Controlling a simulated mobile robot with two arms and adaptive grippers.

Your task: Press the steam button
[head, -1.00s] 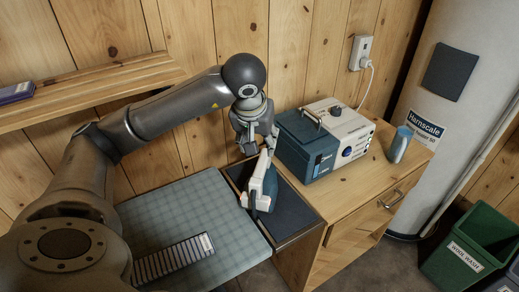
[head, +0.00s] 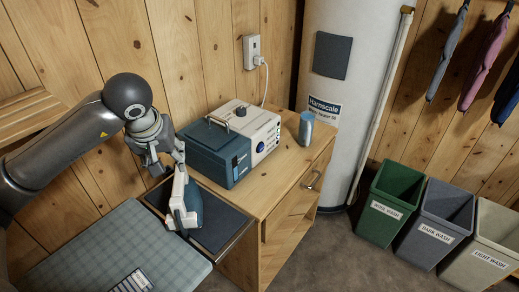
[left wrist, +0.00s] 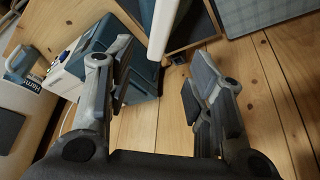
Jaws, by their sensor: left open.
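A white-and-teal iron (head: 184,205) stands on the dark rest pad (head: 222,228) at the end of the ironing board. Behind it is a steam station with a dark blue tank (head: 212,150) and a white control unit (head: 247,119). A blue knob or button (head: 260,147) and smaller controls show on its front; I cannot tell which is the steam button. My left gripper (head: 168,162) is open and empty just above the iron's top. In the left wrist view my left gripper's fingers (left wrist: 158,85) are spread, with the iron (left wrist: 163,25) beyond them. My right gripper is out of view.
A plaid ironing board (head: 110,250) is at lower left. A white tank (head: 345,25), green bin (head: 392,190) and two other bins are right. A cord runs to a wall socket.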

